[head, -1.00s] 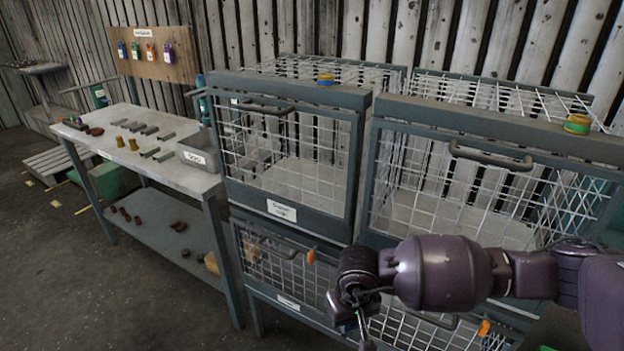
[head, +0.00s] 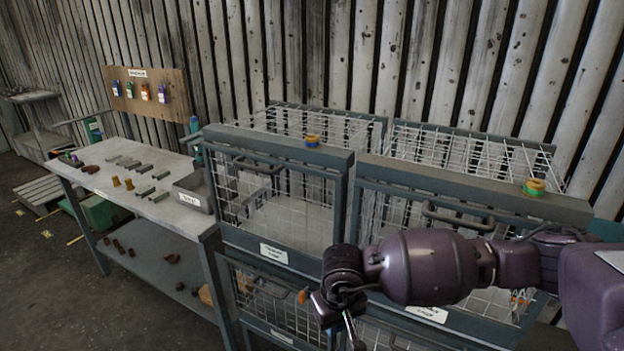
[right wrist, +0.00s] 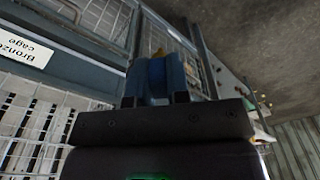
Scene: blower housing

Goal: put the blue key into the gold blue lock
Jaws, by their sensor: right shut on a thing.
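A gold lock with a blue band (head: 312,141) sits on the top front edge of the left upper cage. My right gripper (head: 348,328) hangs in front of the cages, lower than that lock and to its right. In the right wrist view my right gripper (right wrist: 155,85) is shut on a blue thing (right wrist: 157,76) with a gold-coloured tip beyond it; it looks like the blue key, mostly hidden by the fingers. The held thing cannot be made out in the head view. My left gripper is not in view.
A second gold lock with a green band (head: 534,187) sits on the right upper cage (head: 470,192). A workbench (head: 140,198) with metal pieces and a grey bin stands at left. Coloured tags hang on a wooden board (head: 150,83). Cage handles stick out in front.

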